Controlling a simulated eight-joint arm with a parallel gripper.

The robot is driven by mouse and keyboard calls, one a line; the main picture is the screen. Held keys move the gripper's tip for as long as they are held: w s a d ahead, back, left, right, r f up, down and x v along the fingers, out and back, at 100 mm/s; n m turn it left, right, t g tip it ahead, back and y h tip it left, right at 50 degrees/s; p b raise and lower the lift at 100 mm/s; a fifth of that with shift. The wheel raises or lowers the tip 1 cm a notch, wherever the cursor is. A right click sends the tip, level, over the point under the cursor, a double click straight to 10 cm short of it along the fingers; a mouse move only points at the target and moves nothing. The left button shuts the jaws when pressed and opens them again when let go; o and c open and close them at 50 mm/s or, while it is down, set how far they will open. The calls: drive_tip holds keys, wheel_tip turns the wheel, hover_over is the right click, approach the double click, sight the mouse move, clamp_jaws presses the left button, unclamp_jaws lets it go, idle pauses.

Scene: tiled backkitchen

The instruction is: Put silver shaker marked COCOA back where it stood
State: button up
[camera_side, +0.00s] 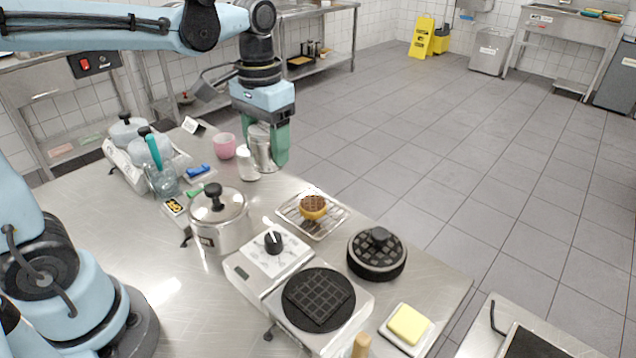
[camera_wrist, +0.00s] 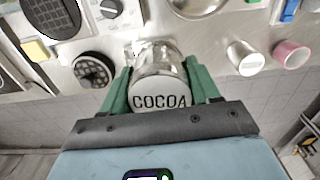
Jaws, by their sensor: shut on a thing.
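The silver shaker marked COCOA (camera_wrist: 160,97) is between the two green fingers of my gripper (camera_wrist: 160,80) in the wrist view, its lettering facing the camera. In the side view my gripper (camera_side: 268,142) points down over the far end of the steel table, shut on the shaker (camera_side: 261,158). One green finger hides part of the shaker there. I cannot tell whether its base touches the table. A second metal canister (camera_side: 247,163) stands just left of it; it also shows in the wrist view (camera_wrist: 243,59).
A pink cup (camera_side: 225,146) stands beyond the second canister. A lidded pot (camera_side: 218,218), a wire rack (camera_side: 330,222) with a waffle, a waffle iron (camera_side: 300,285) and a butter dish (camera_side: 408,328) stand nearer. A glass jar (camera_side: 163,180) is on the left. The table's right edge is close to my gripper.

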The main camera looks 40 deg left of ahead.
drive_tip(key=w+d+f+n, duration=0.1)
drive_tip(key=w+f, duration=0.4)
drive_tip(key=w+a+f, duration=0.1)
drive_tip(key=a+f, duration=0.1)
drive_tip(key=a, duration=0.1)
drive_tip(key=w+a+f, duration=0.1)
drive_tip(key=a+f, duration=0.1)
drive_tip(key=a, duration=0.2)
drive_tip(key=w+a+f, duration=0.1)
drive_tip(key=a+f, duration=0.1)
drive_tip(key=a, duration=0.1)
drive_tip(key=shift+w+a+f, duration=0.15)
drive_tip(key=shift+a+f, duration=0.1)
drive_tip(key=shift+f, duration=2.05)
drive_tip(key=shift+f, duration=0.15)
drive_tip(key=o, duration=1.1)
drive_tip(key=shift+o, duration=0.2)
